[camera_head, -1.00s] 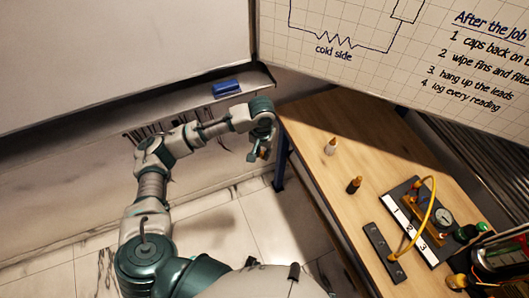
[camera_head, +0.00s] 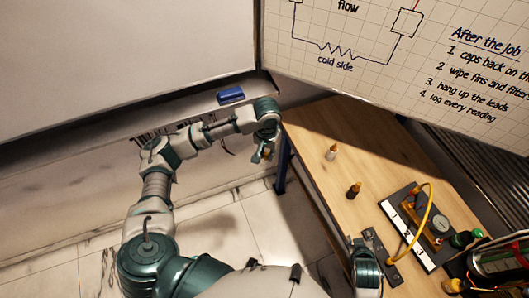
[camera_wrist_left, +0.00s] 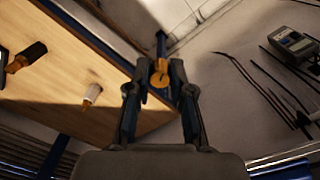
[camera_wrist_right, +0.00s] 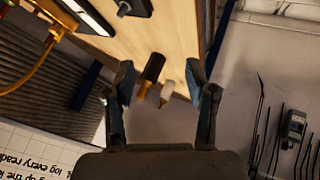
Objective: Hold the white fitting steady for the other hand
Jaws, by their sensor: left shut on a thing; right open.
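My left gripper (camera_head: 264,153) is off the bench's left side, apart from the white fitting. It is shut on a small brass-coloured piece (camera_wrist_left: 160,75), whose full shape is partly hidden by the fingers. My right gripper (camera_wrist_right: 160,82) is open and empty; in the head view only part of my right arm shows.
To the right are a numbered board (camera_head: 407,236), a gauge (camera_head: 441,223), a yellow hose (camera_head: 425,217) and a dark bar (camera_head: 379,253). The bench's far left part is clear. Whiteboards stand behind.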

